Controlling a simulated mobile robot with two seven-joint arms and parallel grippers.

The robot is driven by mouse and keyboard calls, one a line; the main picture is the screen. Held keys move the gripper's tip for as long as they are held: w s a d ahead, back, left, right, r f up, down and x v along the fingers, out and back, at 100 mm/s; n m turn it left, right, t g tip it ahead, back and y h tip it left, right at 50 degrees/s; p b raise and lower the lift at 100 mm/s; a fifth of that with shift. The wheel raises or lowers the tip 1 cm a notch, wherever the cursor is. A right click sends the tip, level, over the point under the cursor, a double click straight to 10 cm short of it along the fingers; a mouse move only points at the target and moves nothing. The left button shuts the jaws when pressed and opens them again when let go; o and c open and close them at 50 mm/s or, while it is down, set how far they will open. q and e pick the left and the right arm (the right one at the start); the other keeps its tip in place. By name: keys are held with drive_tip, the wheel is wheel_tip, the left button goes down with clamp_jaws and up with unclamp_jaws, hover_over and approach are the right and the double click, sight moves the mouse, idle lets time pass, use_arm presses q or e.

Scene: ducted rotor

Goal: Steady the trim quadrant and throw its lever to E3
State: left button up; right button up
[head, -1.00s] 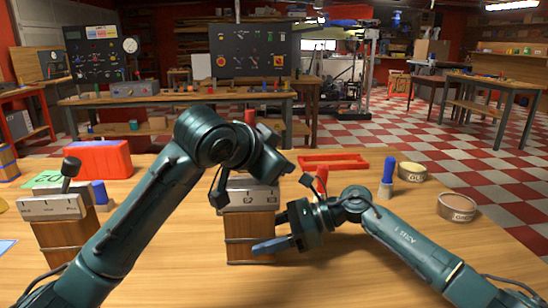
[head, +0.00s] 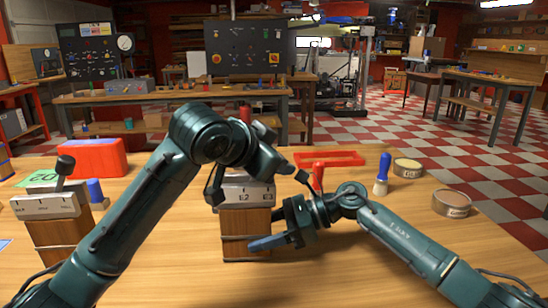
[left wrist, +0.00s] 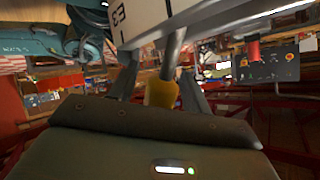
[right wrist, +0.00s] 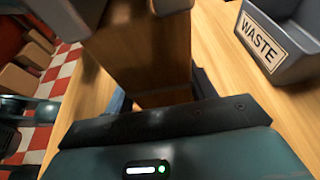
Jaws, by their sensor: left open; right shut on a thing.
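The trim quadrant (head: 247,222) is a wooden block with a pale grey top plate marked E2 and E3, standing upright on the bench. My right gripper (head: 285,228) is shut on its wooden body from the right; the right wrist view shows the wood (right wrist: 155,75) between the fingers. My left gripper (left wrist: 160,92) is at the quadrant's top, mostly hidden by its own arm in the head view. In the left wrist view its open fingers stand either side of the lever's yellow grip (left wrist: 162,93), below the plate's E3 mark (left wrist: 125,14). Contact there cannot be told.
A second wooden quadrant (head: 48,207) with a black-knobbed lever stands at left. A red case (head: 97,157), red tray (head: 335,158), blue-handled brush (head: 383,172) and tins (head: 451,204) lie around. A grey WASTE bin (right wrist: 280,40) shows in the right wrist view.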

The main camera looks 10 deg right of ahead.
use_arm(q)
drive_tip(key=v, duration=1.2)
use_arm(e)
drive_tip(key=o, duration=1)
